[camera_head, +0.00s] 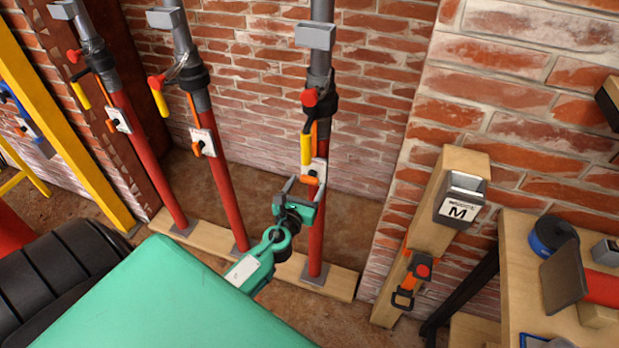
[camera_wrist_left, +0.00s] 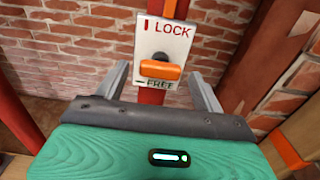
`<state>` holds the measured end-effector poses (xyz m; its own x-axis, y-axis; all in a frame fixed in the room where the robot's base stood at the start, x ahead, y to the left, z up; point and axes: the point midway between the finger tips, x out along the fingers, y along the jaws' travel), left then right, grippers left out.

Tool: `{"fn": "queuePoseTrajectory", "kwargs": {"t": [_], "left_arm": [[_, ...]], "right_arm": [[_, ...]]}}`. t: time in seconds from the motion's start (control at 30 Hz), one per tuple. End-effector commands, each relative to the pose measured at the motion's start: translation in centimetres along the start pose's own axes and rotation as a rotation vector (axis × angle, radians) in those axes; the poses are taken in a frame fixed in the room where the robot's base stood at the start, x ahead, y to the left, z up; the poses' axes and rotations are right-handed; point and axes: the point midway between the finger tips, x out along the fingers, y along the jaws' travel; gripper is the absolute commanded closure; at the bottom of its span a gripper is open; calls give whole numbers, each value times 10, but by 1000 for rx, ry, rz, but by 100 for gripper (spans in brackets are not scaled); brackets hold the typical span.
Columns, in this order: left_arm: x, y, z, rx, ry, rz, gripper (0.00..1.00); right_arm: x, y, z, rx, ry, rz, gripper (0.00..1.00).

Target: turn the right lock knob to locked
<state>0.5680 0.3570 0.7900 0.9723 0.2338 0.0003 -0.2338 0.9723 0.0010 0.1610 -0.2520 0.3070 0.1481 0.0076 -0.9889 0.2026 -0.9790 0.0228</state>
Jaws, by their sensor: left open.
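The right lock knob (camera_head: 311,181) is orange and sits on a white plate (camera_head: 316,168) on the rightmost red post (camera_head: 316,238). In the left wrist view the knob (camera_wrist_left: 160,70) lies level, in line with the dash beside FREE on the plate (camera_wrist_left: 165,40); LOCK with an upright mark is printed above. My left gripper (camera_head: 301,188) is open in front of the plate. In the wrist view its fingers (camera_wrist_left: 160,80) stand to the left and right of the knob, with gaps on both sides. My right gripper is not in view.
Two more red posts with orange knobs stand to the left, the middle one (camera_head: 226,190) and the left one (camera_head: 151,165). A yellow handle (camera_head: 306,149) hangs just above the right plate. A brick pier (camera_head: 415,190) and a wooden bench (camera_head: 515,260) stand at the right.

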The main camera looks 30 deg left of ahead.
Motion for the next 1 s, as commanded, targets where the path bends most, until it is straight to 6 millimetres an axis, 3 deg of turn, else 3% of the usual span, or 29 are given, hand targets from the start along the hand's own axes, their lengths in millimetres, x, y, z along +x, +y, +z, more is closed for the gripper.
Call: {"fn": "queuePoseTrajectory", "kwargs": {"t": [0.23,0.6,0.63,0.83,1.0], "left_arm": [[26,0,0,0,0,0,31],[31,0,0,-1,0,0,31],[31,0,0,-1,0,0,33],[31,0,0,-1,1,0,72],[31,0,0,-5,1,0,76]], "right_arm": [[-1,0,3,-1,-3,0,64],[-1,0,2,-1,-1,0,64],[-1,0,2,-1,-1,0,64],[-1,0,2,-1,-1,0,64],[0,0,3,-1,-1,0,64]]}}
